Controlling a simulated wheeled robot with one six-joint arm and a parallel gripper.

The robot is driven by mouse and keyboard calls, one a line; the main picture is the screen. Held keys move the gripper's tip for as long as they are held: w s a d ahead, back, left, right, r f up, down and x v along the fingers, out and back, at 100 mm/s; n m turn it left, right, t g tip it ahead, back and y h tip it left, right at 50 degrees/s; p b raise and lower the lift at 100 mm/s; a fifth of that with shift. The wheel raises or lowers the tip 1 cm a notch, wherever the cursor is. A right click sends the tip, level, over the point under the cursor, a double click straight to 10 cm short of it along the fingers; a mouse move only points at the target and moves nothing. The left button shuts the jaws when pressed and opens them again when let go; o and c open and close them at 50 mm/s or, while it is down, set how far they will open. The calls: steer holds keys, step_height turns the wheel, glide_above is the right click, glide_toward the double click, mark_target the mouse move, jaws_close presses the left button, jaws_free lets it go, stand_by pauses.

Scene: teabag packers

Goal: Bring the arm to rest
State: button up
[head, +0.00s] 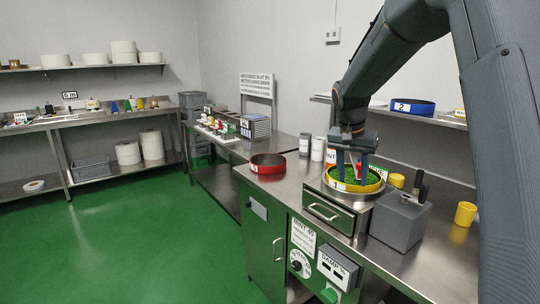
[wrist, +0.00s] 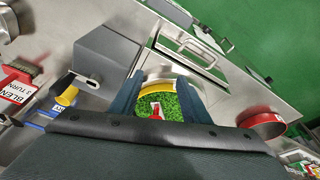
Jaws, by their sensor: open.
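My gripper (head: 352,177) is above a round yellow-rimmed pan (head: 355,189) with green contents, which stands on a steel drawer unit (head: 327,209). The two fingers point down, apart, with nothing seen held between them. In the wrist view, the open fingers of my gripper (wrist: 157,90) frame the green contents (wrist: 170,106) and a small red and white item (wrist: 155,109) lying on them. I cannot tell the exact gap between fingertips and pan. My arm reaches down from the upper right.
A red pan (head: 268,164) stands left on the steel counter. A grey block (head: 400,219) with upright handles is right of the drawer unit, with a yellow cup (head: 465,213) further right. A blue pan (head: 412,106) sits on the wall shelf behind. Green floor lies open at left.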

steer(key=s+a+f+n, duration=0.2)
steer(key=s+f, duration=0.2)
steer(key=s, duration=0.6)
steer(key=s+a+f+n+g+y, duration=0.1)
steer(key=s+f, duration=0.4)
steer(key=s, duration=0.6)
steer(key=s+a+f+n+y, duration=0.1)
steer(key=s+a+f+n, duration=0.2)
steer(key=s, duration=0.7)
steer(key=shift+s+a+f+n+g, duration=0.15)
steer(key=shift+a+f+n+g, duration=0.2)
steer(key=shift+a+f, duration=0.35)
steer(key=shift+d, duration=0.1)
steer(key=shift+c, duration=0.5)
